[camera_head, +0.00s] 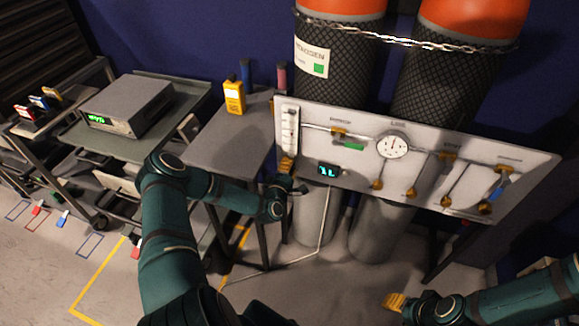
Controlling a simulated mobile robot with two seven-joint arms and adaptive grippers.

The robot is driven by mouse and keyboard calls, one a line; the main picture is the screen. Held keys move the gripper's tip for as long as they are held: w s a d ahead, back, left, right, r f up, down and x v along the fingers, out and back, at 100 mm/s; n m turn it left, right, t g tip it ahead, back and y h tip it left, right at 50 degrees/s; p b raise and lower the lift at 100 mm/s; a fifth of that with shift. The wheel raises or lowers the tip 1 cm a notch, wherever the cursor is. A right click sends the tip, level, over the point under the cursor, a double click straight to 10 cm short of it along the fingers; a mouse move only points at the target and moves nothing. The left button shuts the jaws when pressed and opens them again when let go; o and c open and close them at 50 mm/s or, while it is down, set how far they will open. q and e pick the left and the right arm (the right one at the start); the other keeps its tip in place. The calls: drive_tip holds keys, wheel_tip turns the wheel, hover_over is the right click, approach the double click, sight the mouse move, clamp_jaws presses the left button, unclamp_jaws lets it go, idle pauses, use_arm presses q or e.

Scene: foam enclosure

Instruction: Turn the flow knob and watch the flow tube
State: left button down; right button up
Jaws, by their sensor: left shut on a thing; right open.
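The flow tube (291,128) is a pale upright tube with scale marks at the panel's left end. My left gripper (286,165) is at the tube's lower end, shut on what appears to be the flow knob, which its yellow fingers hide. The level in the tube is too small to read. My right gripper (395,301) is open and empty, low at the right, apart from the panel.
A round gauge (392,145), a small lit display (329,170) and several valves are on the panel. Two chained gas cylinders (339,65) stand behind it. A yellow handheld device (234,97) is on the side table (215,150). A trolley with a grey instrument (127,105) stands left.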

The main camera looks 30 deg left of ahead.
use_arm(q)
drive_tip(key=shift+r+n, duration=0.1)
drive_tip(key=shift+n, duration=1.5)
drive_tip(key=shift+w+d, duration=0.1)
drive_tip(key=c, duration=0.6)
unclamp_jaws()
drive_tip(key=shift+s, duration=0.35)
drive_tip(key=v, duration=0.7)
drive_tip(key=shift+s, duration=0.15)
